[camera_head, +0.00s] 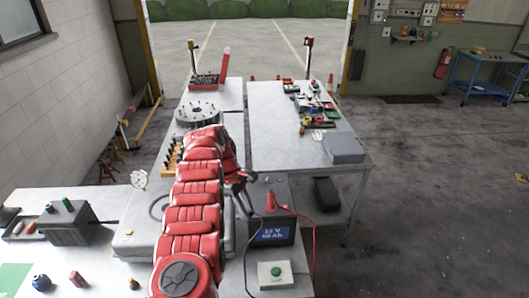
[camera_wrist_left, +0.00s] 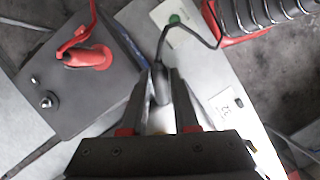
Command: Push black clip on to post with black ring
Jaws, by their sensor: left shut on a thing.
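My left gripper (camera_wrist_left: 165,78) is shut on the black clip (camera_wrist_left: 160,88), whose black cable runs up toward the box with the green button. In the head view my left gripper (camera_head: 242,187) is beside the battery (camera_head: 284,215), partly hidden by my red arm. The battery (camera_wrist_left: 80,115) is left of the gripper in the left wrist view. A red clip (camera_wrist_left: 88,56) sits on the battery's other end. The black clip is apart from the bare post.
A box with a green button (camera_head: 275,273) stands in front of the battery, with red and black cables trailing. A round rack (camera_head: 197,114) and a second table (camera_head: 270,130) with small parts lie beyond. A grey case (camera_head: 344,148) sits on that table.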

